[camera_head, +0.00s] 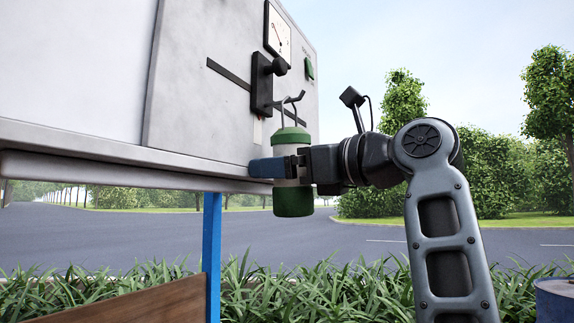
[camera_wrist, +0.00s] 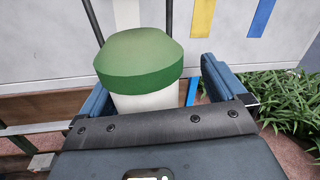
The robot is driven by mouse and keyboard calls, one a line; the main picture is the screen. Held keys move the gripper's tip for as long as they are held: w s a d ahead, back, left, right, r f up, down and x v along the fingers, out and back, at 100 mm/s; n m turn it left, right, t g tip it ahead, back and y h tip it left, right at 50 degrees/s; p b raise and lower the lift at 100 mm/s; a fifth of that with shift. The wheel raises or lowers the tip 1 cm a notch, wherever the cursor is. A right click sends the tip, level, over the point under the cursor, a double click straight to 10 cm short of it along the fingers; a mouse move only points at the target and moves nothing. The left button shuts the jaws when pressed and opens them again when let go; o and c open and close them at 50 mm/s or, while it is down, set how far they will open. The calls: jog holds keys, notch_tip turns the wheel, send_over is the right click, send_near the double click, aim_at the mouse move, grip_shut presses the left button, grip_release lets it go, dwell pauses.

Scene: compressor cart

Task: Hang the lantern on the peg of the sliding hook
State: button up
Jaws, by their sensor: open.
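The lantern (camera_head: 293,201), pale with a green cap and green base, is upright below the sliding hook (camera_head: 262,85) on the grey panel. Its wire handle (camera_head: 282,118) reaches up to the hook's peg (camera_head: 296,97); the handle seems to loop around the peg, but I cannot tell whether it bears the weight. My gripper (camera_head: 270,168) is open around the lantern's body, with blue fingers. In the wrist view the lantern's green cap (camera_wrist: 138,58) is between the fingers of my gripper (camera_wrist: 153,78), with a clear gap to the right finger. The lower body is hidden there.
The hook sits on a dark slot (camera_head: 228,73) below a gauge (camera_head: 278,32), with a green switch (camera_head: 309,69) to the right. A panel ledge (camera_head: 120,150) runs left of the lantern. A blue post (camera_head: 212,245) stands below.

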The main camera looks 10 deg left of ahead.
jog(key=shift+f, duration=0.1)
jog(key=b+v, duration=0.2)
jog(key=v, duration=0.5)
jog(key=shift+s+d, duration=0.2)
jog(key=shift+d, duration=0.15)
